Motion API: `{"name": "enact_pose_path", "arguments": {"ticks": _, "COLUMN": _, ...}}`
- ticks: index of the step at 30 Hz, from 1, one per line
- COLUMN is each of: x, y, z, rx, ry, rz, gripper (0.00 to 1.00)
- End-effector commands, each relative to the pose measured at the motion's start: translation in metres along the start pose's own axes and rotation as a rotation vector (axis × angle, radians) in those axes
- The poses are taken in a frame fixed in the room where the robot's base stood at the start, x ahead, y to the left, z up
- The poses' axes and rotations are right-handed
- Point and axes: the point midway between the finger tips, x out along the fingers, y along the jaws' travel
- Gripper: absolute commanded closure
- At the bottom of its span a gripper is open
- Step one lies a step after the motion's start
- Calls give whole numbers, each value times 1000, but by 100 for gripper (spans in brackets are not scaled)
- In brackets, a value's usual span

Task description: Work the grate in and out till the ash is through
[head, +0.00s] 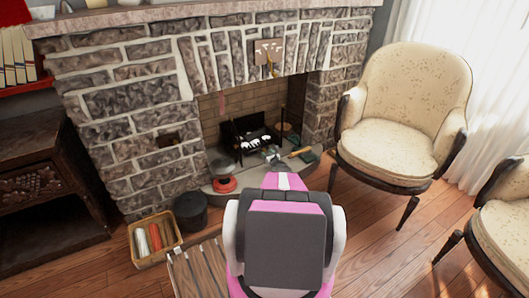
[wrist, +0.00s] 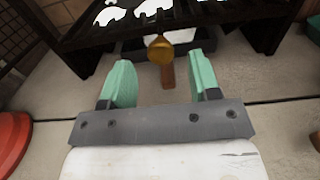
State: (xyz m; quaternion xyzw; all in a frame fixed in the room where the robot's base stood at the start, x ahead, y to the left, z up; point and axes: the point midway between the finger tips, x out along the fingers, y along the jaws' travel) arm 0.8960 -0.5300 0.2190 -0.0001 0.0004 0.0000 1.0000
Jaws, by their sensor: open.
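The black fire grate (head: 248,136) stands in the fireplace opening with white ash lumps on it. In the wrist view its dark bars (wrist: 190,18) cross the top, with white pieces (wrist: 108,14) on them. A brass knob (wrist: 160,48) juts toward me at the grate's front, with a short brown piece (wrist: 167,75) below it. White ash (wrist: 150,36) shows in a dark tray under the bars. My gripper (wrist: 161,72) is open, its green fingers pointing at the grate. The knob lies between and slightly beyond the fingertips, apparently untouched. In the head view my gripper (head: 273,154) is small and partly hidden by my arm.
A red round object (head: 225,185) sits on the hearth at left; its edge also shows in the wrist view (wrist: 12,140). A wooden-handled tool (head: 300,152) lies at right. A dark bucket (head: 190,210) and a wooden box (head: 152,240) stand left. Cream armchairs (head: 402,100) are at right.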

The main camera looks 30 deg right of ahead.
Motion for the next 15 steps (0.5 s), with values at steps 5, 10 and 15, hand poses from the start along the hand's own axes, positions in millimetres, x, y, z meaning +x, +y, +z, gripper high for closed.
{"name": "enact_pose_path", "arguments": {"ticks": 5, "x": -36, "y": 1, "z": 1, "rx": 1, "ry": 0, "rz": -1, "gripper": 44}}
{"name": "enact_pose_path", "arguments": {"ticks": 10, "x": -50, "y": 0, "z": 1, "rx": 1, "ry": 0, "rz": -1, "gripper": 44}}
{"name": "enact_pose_path", "arguments": {"ticks": 15, "x": -52, "y": 0, "z": 0, "rx": 0, "ry": -1, "rz": 0, "gripper": 44}}
